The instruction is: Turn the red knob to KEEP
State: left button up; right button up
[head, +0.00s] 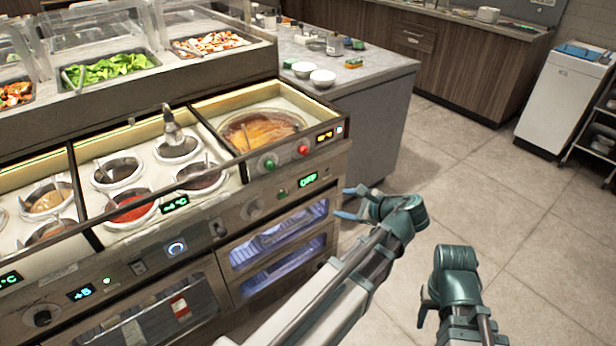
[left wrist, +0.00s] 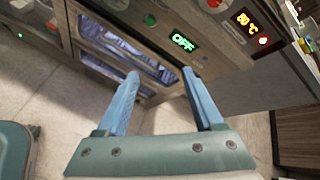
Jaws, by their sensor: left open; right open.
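The small red knob (head: 303,150) is on the upper right front of the counter, between a green-lit knob (head: 268,162) and an orange display (head: 324,136). I cannot read a KEEP mark or which way the knob points. My left gripper (head: 348,203) is open and empty, to the right of and below the knob, apart from it. Its two blue fingers (left wrist: 160,73) are spread towards the counter front. My right gripper (head: 425,306) is open, further right, over the floor.
A green display (head: 308,180) sits below the knob; it reads OFF in the left wrist view (left wrist: 184,41). A soup well (head: 262,130) and several sauce wells are set in the counter top. A grey island (head: 378,110) stands behind. The floor (head: 530,240) at right is clear.

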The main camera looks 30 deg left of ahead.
pick_arm(q)
jog(key=w+a+m+t+y+b, duration=0.2)
jog(key=w+a+m+y+b, duration=0.3)
jog(key=w+m+b, duration=0.15)
jog(key=m, duration=0.2)
send_near(305, 153)
jog(key=shift+n+t+y, duration=0.25)
jog(key=shift+t+y, duration=0.05)
jog(key=shift+y, duration=0.1)
jog(key=x, duration=0.8)
jog(key=shift+w+a+f+b, duration=0.1)
jog(key=shift+a+f+b, duration=0.15)
jog(key=shift+f+b, duration=0.2)
pick_arm(e)
notch_tip(305, 153, down, 10)
jog(key=shift+r, duration=0.1)
pick_arm(q)
grip_shut()
